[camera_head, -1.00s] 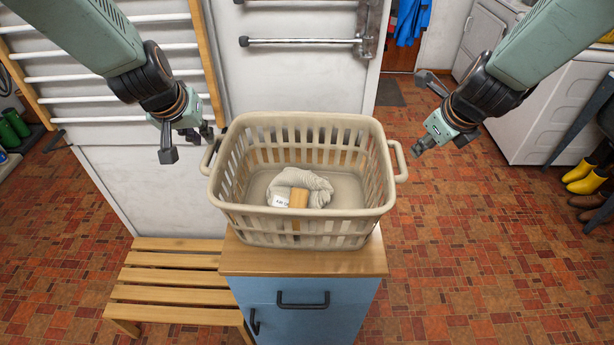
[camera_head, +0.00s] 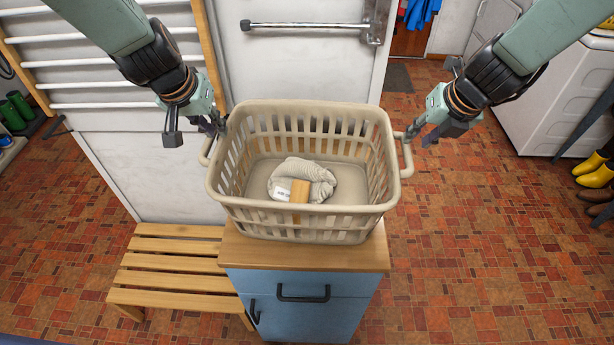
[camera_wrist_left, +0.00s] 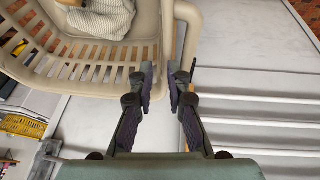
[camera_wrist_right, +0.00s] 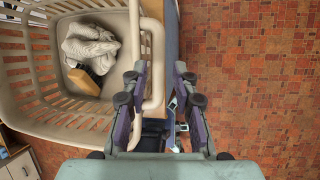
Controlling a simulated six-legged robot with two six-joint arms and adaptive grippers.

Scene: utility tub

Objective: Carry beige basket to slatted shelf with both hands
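The beige basket (camera_head: 300,222) stands upright on the wooden top of a blue cabinet (camera_head: 300,283). It holds a grey-white knitted bundle (camera_head: 318,178) and a wooden-backed item (camera_head: 299,190). The slatted shelf (camera_head: 168,278), a low wooden one, stands left of the cabinet and is bare. My left gripper (camera_head: 200,130) is at the basket's left handle (camera_wrist_left: 191,35), fingers apart, the handle close to the fingertips. My right gripper (camera_head: 424,132) is at the right handle (camera_wrist_right: 156,70), fingers apart, with the handle at the fingertips. I see neither gripper closed on a handle.
A white wall rack with rails (camera_head: 120,65) and a white door (camera_head: 290,65) stand behind the basket. A white appliance (camera_head: 550,100) and yellow boots (camera_head: 592,180) are at the right. The tiled floor (camera_head: 470,260) right of the cabinet is clear.

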